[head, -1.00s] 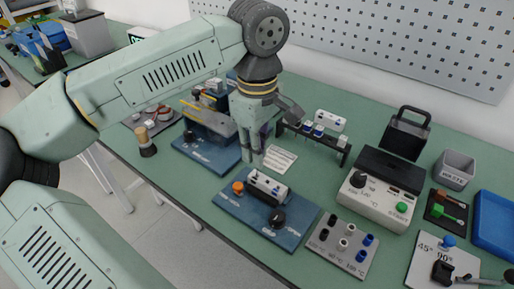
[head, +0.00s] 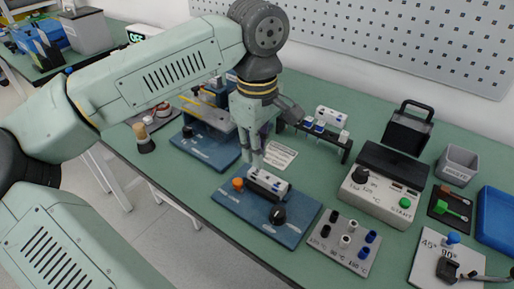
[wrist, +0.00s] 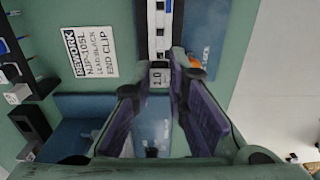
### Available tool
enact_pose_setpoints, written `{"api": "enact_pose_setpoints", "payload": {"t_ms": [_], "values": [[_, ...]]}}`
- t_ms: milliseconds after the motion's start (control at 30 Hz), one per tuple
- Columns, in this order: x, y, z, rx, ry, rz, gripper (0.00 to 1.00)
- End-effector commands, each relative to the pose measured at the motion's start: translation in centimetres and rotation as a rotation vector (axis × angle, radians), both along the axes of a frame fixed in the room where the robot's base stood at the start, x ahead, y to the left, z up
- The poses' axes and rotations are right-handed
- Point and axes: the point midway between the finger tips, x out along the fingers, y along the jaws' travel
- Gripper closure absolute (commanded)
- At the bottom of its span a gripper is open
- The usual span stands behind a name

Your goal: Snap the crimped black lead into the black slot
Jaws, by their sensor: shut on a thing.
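My gripper (head: 255,164) points down at the left end of a white block with dark slots (head: 270,182). The block sits on a blue fixture plate (head: 295,233). In the wrist view the fingers of my gripper (wrist: 160,85) are closed in on a small light grey piece marked with figures (wrist: 159,76), right at the end of the white block (wrist: 160,35). I cannot make out a black lead or its crimp between the fingers. I cannot tell which slot is the black one, or whether the held piece touches the block.
An orange knob (head: 238,184) and a black knob (head: 277,215) flank the block. A rework card (head: 280,155) lies behind it. A dark rack (head: 315,139) with white-and-blue pieces stands behind. A peg board (head: 345,241) and a control box (head: 383,191) stand to the right.

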Motion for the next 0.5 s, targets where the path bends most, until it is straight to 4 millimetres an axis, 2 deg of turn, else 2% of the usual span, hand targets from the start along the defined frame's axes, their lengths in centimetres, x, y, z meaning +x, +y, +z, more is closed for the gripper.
{"api": "enact_pose_setpoints", "payload": {"t_ms": [500], "values": [[-0.01,-0.01,-0.72,0.0,0.0,0.0,1.0]]}}
